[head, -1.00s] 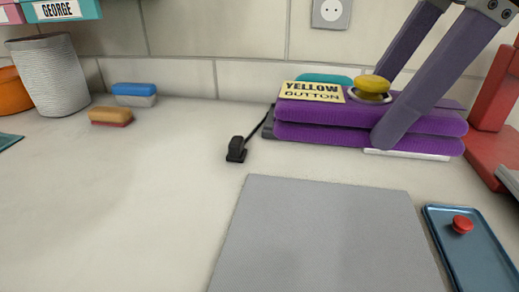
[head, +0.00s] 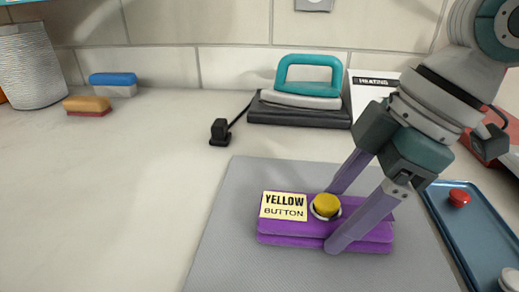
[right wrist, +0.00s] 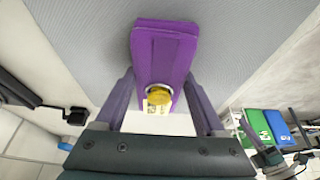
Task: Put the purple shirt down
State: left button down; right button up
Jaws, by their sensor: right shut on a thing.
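The folded purple shirt (head: 285,240) is over the grey mat (head: 225,215) in the head view. It has a yellow button and a "YELLOW BUTTON" label (head: 284,206) on top. My right gripper (head: 333,218) has one finger on the far side of the shirt and one on the near side, and is shut on it. The right wrist view shows the shirt (right wrist: 162,60) between the two fingers, reaching out over the mat. I cannot tell whether the shirt's underside touches the mat. My left gripper is not in view.
A teal-handled iron (head: 309,75) stands on a dark base behind the mat, with a black plug (head: 220,131) to its left. A blue tray (head: 470,235) with a red knob lies right of the mat. Two brushes (head: 112,84) and a grey pot (head: 30,65) are at the back left.

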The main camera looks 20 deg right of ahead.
jog(key=o, duration=1.4)
jog(key=p+v, duration=0.2)
jog(key=v, duration=1)
jog(key=shift+p, duration=0.4)
jog(key=shift+a+r, duration=0.1)
jog(key=shift+r, duration=0.05)
